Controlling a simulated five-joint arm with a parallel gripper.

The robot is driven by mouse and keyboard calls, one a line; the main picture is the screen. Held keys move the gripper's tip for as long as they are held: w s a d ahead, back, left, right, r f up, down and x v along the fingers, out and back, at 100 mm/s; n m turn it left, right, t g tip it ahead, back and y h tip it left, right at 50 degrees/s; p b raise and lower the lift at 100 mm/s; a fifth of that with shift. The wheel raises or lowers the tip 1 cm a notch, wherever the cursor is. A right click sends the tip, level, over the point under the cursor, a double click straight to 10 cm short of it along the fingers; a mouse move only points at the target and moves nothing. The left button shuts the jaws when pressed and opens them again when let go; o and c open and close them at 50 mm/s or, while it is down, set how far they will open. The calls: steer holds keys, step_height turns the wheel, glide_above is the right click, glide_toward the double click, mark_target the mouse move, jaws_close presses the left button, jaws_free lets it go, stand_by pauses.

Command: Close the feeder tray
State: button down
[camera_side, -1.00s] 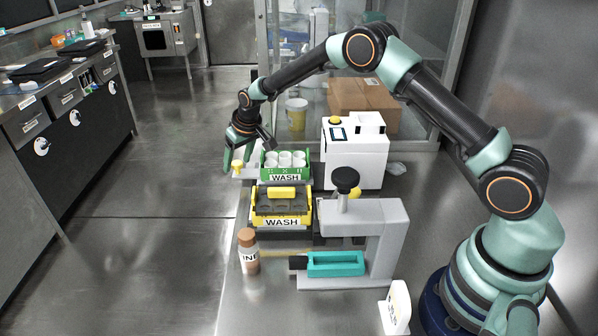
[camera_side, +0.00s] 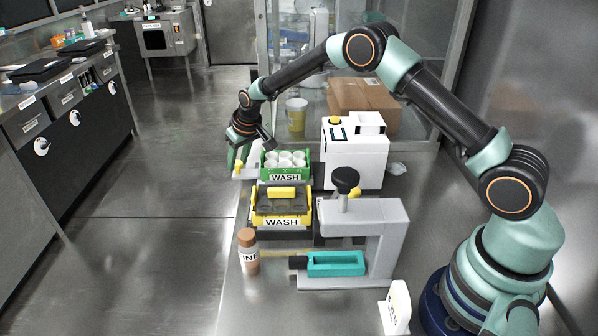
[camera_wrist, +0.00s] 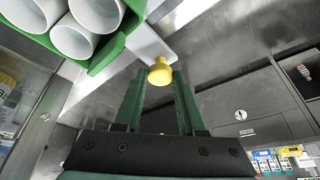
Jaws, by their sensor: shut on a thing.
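A pale flat tray piece (camera_side: 249,173) sticks out to the left beside the green rack in the side view. I take it for the feeder tray; most of it is hidden behind the rack and gripper. A yellow knob (camera_side: 238,164) stands at its left end. The wrist view also shows the pale bar (camera_wrist: 146,42) and the round knob (camera_wrist: 160,72). My gripper (camera_side: 236,160) points down over the knob. Its green fingers are shut on the knob, one on each side in the wrist view.
A green rack (camera_side: 285,178) with several white tubes stands right of the gripper, close by. A yellow rack (camera_side: 282,222) is in front of it. A white device (camera_side: 355,158), a grey clamp-like stand (camera_side: 385,235) and a brown-capped bottle (camera_side: 249,256) stand nearby. The floor lies left.

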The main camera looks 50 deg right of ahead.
mark_target(286, 160)
steer(key=shift+s, duration=0.1)
stand_by(0.8)
steer(key=shift+h, duration=0.4)
steer(key=s+d, duration=0.8)
steer(key=d, duration=0.1)
steer(key=shift+s, duration=0.4)
steer(key=c, duration=0.5)
jaws_free()
steer(key=shift+r, duration=0.1)
steer(key=v, duration=1.2)
